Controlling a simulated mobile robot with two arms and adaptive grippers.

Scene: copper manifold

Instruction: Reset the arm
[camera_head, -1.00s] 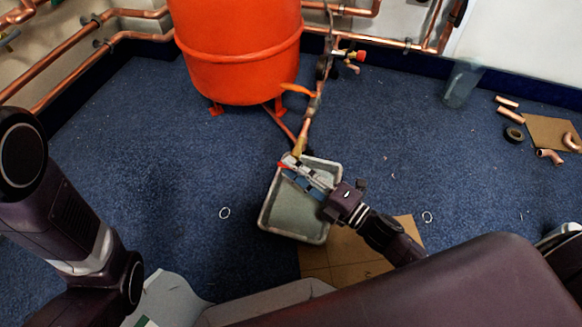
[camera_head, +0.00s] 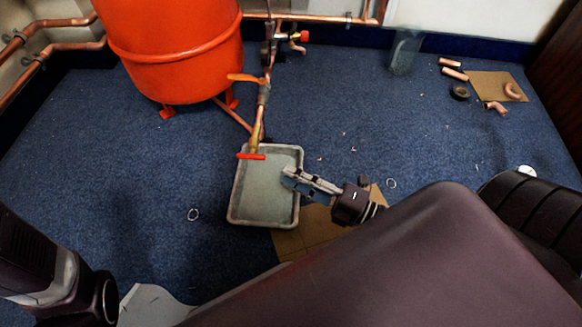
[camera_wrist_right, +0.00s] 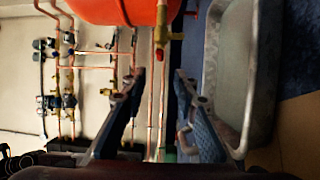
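My right gripper (camera_head: 288,178) is over the right side of a grey tray (camera_head: 235,205) on the floor in the head view. In the right wrist view its two fingers (camera_wrist_right: 158,85) are apart with nothing held between them. A brass drain valve with a red handle (camera_head: 250,156) hangs over the tray's far edge, left of the gripper and apart from it. My left arm shows at the lower left of the head view, but its gripper is out of view.
A large orange tank (camera_head: 175,50) stands behind the tray, with copper pipes (camera_head: 330,18) along the wall. A cardboard sheet (camera_head: 310,235) lies beside the tray. Copper fittings (camera_head: 453,73) lie at the back right near a clear container (camera_head: 404,52).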

